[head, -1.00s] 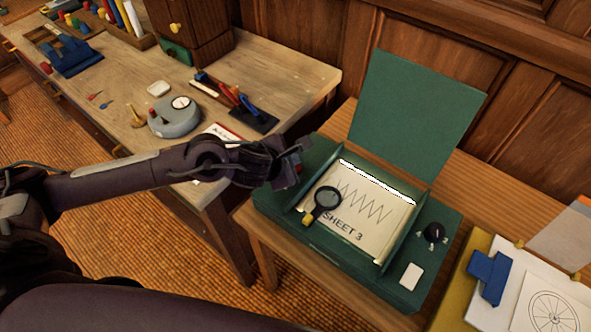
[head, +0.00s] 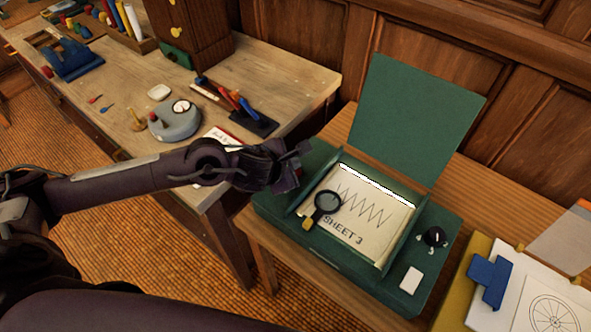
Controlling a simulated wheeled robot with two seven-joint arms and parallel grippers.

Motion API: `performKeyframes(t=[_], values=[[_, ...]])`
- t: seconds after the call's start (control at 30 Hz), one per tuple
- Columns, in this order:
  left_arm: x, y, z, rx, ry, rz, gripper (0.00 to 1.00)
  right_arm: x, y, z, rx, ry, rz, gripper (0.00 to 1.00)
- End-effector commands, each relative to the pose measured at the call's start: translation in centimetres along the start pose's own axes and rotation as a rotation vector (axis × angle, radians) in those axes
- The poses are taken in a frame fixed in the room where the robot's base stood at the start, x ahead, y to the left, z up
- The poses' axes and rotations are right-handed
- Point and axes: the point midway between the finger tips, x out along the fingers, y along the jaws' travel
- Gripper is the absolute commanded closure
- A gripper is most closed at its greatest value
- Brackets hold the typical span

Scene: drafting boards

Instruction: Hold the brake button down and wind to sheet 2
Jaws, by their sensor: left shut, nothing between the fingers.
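The green winding box (head: 330,258) stands on the wooden table, its flat green lid (head: 418,118) raised behind it. Its window shows a cream sheet (head: 362,212) with a zigzag line and the words "SHEET 3". A black knob (head: 435,237) with small white marks is at the box's right. A white block (head: 411,280) is at its front right. My left gripper (head: 299,157) is shut and empty over the box's left end. A bit of red (head: 299,171) shows just below its fingers, mostly hidden; I cannot tell whether they touch it. My right gripper is out of view.
A magnifier (head: 327,202) lies over the sheet's left side. A blue clip (head: 490,279) holds papers on a yellow board at the right. The left workbench (head: 285,72) carries a grey round device (head: 175,122) and pens. Wood panelling stands behind.

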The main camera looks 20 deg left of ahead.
Motion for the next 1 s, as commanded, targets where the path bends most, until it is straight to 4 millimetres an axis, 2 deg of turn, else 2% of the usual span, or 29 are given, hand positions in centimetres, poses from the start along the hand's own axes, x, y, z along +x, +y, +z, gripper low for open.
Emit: performKeyframes(t=[0.8,1.0], values=[[0.01,-0.01,0.00,0.000,0.000,0.000,1.00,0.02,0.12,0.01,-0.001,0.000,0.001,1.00],[0.36,-0.27,-0.26,0.001,0.000,0.000,1.00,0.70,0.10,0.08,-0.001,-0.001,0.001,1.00]])
